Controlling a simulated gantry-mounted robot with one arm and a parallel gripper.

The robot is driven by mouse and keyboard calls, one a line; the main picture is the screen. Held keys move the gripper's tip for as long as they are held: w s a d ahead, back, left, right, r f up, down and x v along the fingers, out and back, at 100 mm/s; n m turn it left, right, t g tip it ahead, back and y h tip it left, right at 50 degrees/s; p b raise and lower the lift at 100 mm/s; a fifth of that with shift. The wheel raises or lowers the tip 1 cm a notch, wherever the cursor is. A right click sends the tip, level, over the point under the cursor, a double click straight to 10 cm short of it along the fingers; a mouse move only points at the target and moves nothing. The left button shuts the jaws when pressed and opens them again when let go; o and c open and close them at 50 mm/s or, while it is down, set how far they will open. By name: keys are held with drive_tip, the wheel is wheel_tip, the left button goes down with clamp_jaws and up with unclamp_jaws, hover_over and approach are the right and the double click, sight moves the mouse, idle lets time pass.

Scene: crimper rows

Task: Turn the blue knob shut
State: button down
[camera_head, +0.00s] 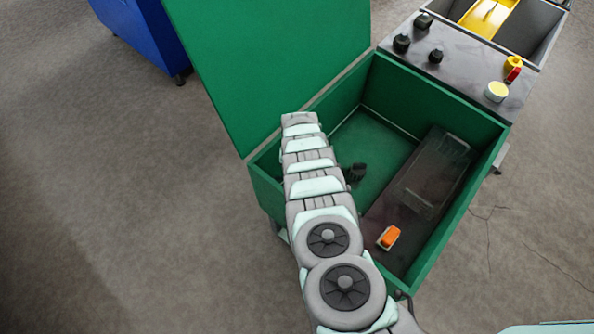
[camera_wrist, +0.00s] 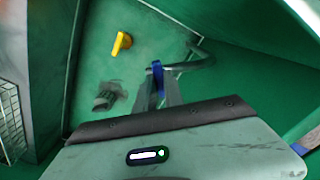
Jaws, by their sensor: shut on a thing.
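The blue knob (camera_wrist: 157,69) shows in the wrist view as a narrow upright blue handle near a green wall. My gripper (camera_wrist: 159,80) is shut on it, with one finger on each side. Part of the knob is hidden by the fingers, so its exact turn is hard to tell. In the head view my arm reaches into an open green box (camera_head: 273,190). There my gripper and the blue knob are hidden behind the arm and the box wall.
A yellow knob (camera_wrist: 121,43) sits on the same wall, up and left of my gripper. A dark fitting (camera_wrist: 107,96) is lower left. A metal grid (camera_wrist: 11,118) stands at the left edge. In the head view an orange object (camera_head: 388,237) lies inside the box; its raised lid (camera_head: 270,55) stands behind.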

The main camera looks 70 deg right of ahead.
drive_tip(key=m+b, duration=0.2)
drive_tip(key=m, duration=0.2)
drive_tip(key=shift+f, duration=0.2)
drive_tip(key=shift+r+m+b, duration=0.1)
drive_tip(key=shift+m+b, duration=1.2)
drive_tip(key=shift+m, duration=0.8)
drive_tip(key=c, duration=1.4)
unclamp_jaws()
drive_tip(key=shift+c, duration=0.2)
drive_tip(key=shift+r, duration=0.15)
wheel_tip(320, 180, up, 11)
drive_tip(key=p, duration=0.2)
drive_tip(key=shift+f, duration=0.2)
